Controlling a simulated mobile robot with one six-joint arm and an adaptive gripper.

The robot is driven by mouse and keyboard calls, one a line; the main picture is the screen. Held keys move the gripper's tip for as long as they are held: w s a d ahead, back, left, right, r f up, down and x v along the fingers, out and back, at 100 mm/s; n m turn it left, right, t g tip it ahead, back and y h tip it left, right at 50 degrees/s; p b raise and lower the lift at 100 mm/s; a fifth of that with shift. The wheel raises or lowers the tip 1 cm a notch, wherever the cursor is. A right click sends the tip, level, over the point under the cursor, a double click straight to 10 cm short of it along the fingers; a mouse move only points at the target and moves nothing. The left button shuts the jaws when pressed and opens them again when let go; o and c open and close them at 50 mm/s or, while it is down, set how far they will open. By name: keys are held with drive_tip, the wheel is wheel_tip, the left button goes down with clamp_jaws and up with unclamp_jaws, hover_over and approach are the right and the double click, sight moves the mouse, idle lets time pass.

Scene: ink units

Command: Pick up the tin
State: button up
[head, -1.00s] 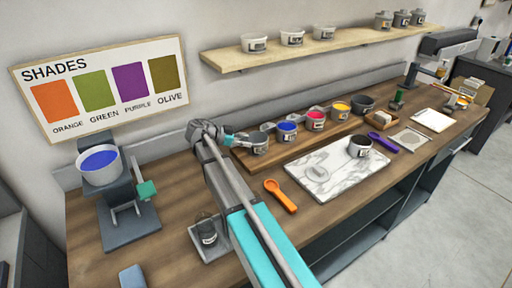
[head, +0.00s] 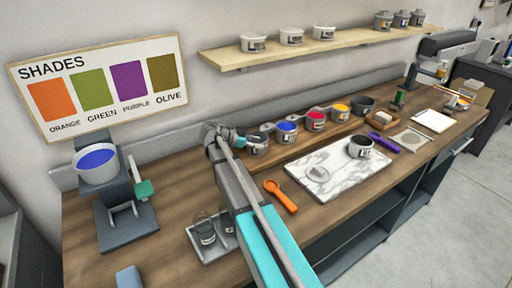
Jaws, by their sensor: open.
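Several small tins stand in a row on a wooden riser at the back of the bench: a grey tin (head: 258,146) at the left end, then a blue-filled tin (head: 287,133), a red-filled tin (head: 315,122), a yellow-filled tin (head: 340,112) and a dark tin (head: 362,105). Another dark-filled tin (head: 360,148) stands on the marble slab. My gripper (head: 241,142) is open, with its teal fingers just left of the grey tin, at or very near its side. Whether it touches the tin I cannot tell. My arm hides part of the bench in front.
The marble slab (head: 330,187) holds a clear round dish (head: 317,174). An orange scoop (head: 281,196) and a purple scoop (head: 384,143) lie on the bench. A tray with glass jars (head: 205,232) is beside my arm.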

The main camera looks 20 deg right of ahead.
idle(0.3)
clamp_jaws()
idle(0.3)
